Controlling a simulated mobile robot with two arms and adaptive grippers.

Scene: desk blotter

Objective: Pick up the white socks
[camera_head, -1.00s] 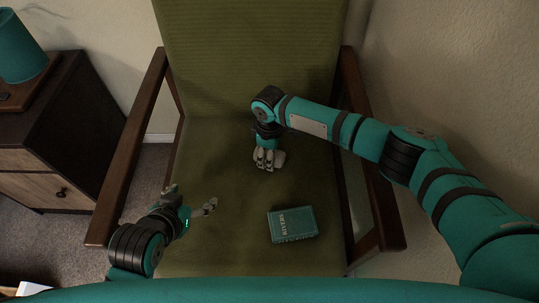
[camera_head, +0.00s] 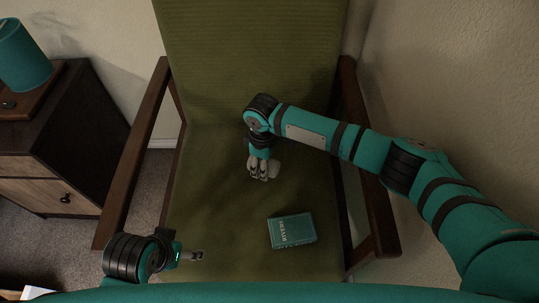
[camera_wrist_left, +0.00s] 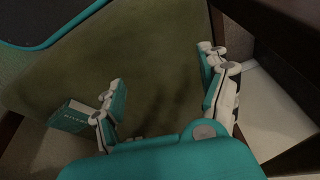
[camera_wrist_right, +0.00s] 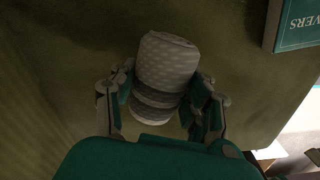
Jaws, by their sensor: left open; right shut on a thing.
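The white socks show in the right wrist view as a rolled bundle (camera_wrist_right: 166,65), pale with small spots and grey bands. My right gripper (camera_wrist_right: 160,100) has its fingers on both sides of the bundle and is shut on it. In the head view the socks (camera_head: 274,169) show as a pale patch at the fingers of my right gripper (camera_head: 259,172), over the chair seat. I cannot tell whether they touch the seat. My left gripper (camera_head: 196,256) is at the seat's front left. In the left wrist view its fingers (camera_wrist_left: 165,92) are spread and empty.
A green armchair (camera_head: 215,225) has wooden armrests at the left (camera_head: 132,155) and right (camera_head: 366,165). A teal book (camera_head: 291,231) lies on the seat, front right of the socks. A dark cabinet (camera_head: 100,125) with a teal lamp (camera_head: 24,55) stands at the left.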

